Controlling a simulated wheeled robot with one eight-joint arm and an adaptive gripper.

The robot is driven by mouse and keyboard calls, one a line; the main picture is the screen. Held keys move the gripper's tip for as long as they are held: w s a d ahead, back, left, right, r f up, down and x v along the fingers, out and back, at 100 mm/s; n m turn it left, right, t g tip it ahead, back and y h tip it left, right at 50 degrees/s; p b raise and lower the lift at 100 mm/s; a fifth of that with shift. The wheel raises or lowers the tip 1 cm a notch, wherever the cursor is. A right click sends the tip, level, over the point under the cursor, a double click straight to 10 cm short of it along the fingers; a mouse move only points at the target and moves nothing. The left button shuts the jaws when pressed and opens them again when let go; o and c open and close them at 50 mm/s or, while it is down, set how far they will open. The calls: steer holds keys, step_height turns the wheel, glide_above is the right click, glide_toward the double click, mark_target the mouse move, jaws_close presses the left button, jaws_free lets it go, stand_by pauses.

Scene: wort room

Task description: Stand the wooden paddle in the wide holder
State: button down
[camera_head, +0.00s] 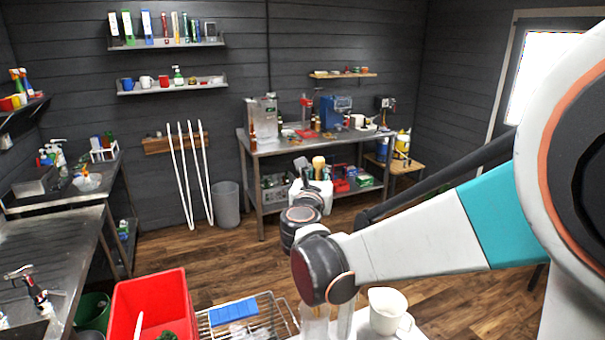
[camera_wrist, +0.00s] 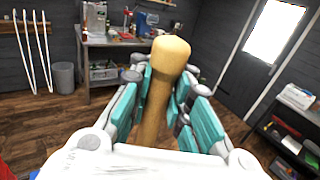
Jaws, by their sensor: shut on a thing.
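The wooden paddle shows as a tan handle with a rounded end (camera_wrist: 170,56) in the wrist view. It stands between the teal pads of my gripper (camera_wrist: 163,88), which is shut on it. In the head view, the handle's tan end (camera_head: 318,162) rises above my white gripper (camera_head: 311,186), held out in front of the far steel bench. The paddle's lower part is hidden by my gripper and arm. I cannot pick out the wide holder for certain. Clear upright containers (camera_head: 316,324) stand at the bottom of the head view, partly behind my arm.
A white jug (camera_head: 387,311) stands on the near white surface beside the clear containers. A red bin (camera_head: 153,308) and a wire rack with a blue item (camera_head: 233,310) are left of it. The steel bench (camera_head: 301,147) holds several items. Open wooden floor lies between.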

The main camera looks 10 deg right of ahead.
step_height(320, 180, down, 11)
steer(key=b, duration=0.8)
steer(key=shift+r+b, duration=0.15)
steer(key=shift+b, duration=0.15)
stand_by(0.3)
steer(key=c, duration=1.4)
jaws_free()
step_height(320, 180, up, 10)
steer(key=shift+s, duration=0.1)
